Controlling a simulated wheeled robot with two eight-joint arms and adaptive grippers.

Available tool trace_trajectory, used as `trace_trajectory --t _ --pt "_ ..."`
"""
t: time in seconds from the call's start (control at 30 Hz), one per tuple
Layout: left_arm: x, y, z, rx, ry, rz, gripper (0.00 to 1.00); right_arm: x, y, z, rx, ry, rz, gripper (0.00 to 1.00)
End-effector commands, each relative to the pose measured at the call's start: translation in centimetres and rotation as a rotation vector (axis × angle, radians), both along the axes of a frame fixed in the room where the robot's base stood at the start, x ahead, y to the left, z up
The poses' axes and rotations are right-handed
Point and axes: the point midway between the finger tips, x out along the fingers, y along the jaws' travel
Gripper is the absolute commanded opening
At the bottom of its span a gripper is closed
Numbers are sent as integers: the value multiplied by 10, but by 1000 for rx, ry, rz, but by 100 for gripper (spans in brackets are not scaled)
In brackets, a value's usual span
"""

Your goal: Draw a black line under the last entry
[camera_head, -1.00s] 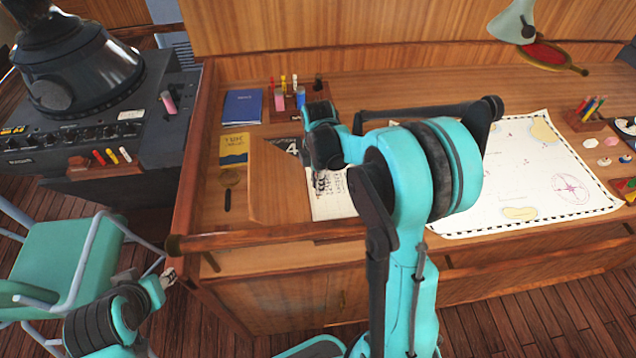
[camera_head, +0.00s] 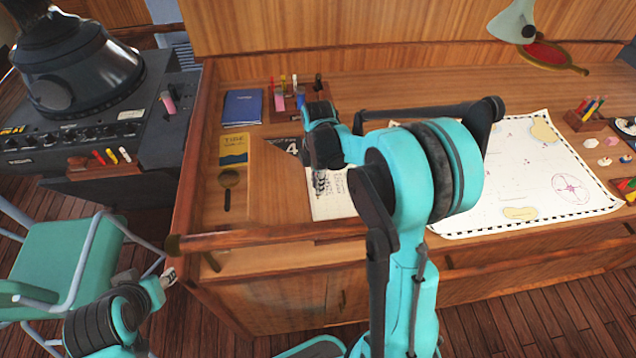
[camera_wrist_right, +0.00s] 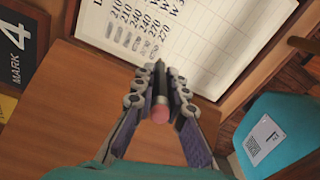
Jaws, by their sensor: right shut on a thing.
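My right gripper (camera_head: 320,184) is over the left part of the chart table, above a white log sheet (camera_head: 329,207). The right wrist view shows its two fingers (camera_wrist_right: 160,88) shut on a slim dark pen or pencil (camera_wrist_right: 159,99) with a pink end towards the camera. The sheet (camera_wrist_right: 196,38) has ruled columns and a handwritten list of numbers, with grey smudged marks at the end of the rows. My left gripper (camera_head: 168,277) hangs at the table's left front corner, small and unclear.
A large chart (camera_head: 535,175) covers the right side.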

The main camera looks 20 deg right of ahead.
Motion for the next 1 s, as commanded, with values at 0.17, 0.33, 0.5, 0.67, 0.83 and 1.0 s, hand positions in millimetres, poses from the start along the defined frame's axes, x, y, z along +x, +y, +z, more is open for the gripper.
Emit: trace_trajectory --t 0.17,0.33,0.5,0.67,0.83,1.0 --pt "0 0 0 0 0 0 39 0 0 0 0 0 0 0" --pt "0 0 0 0 0 0 39 0 0 0 0 0 0 0" --pt "0 0 0 0 0 0 39 0 -1 0 0 0 -1 0" --pt "0 0 -1 0 0 0 39 -2 -7 0 0 0 0 0" --pt "0 0 -2 0 0 0 39 -3 -11 0 0 0 0 0" --pt "0 0 -2 0 0 0 39 -3 -11 0 -1 0 0 0"
